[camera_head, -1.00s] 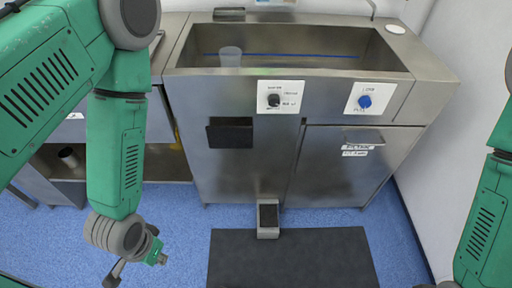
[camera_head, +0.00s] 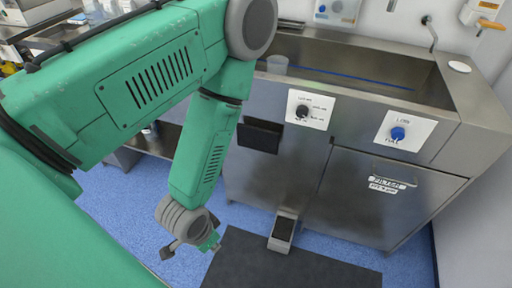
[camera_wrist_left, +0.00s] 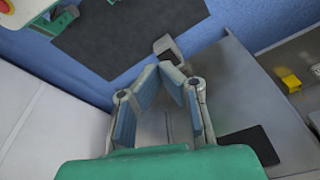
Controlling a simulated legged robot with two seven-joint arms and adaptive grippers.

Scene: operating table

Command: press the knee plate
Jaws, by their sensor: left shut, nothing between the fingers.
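The knee plate, a dark flat panel (camera_head: 259,135), is fixed on the steel front of the sink cabinet, below and left of the black knob. It also looks like the dark panel (camera_wrist_left: 252,143) at lower right in the left wrist view, partly behind my green wrist. My left gripper (camera_wrist_left: 164,72) is shut and empty, with its fingertips together. It appears apart from the plate. In the head view my left arm hangs in front and left of the plate, and its fingers are hard to make out. My right gripper is not in view.
A foot pedal (camera_head: 284,230) sits at the cabinet base beside a dark floor mat (camera_head: 240,262). The sink cabinet (camera_head: 345,185) has a black knob (camera_head: 302,111), a blue knob (camera_head: 397,133) and a filter door. A cup (camera_head: 277,64) stands in the basin.

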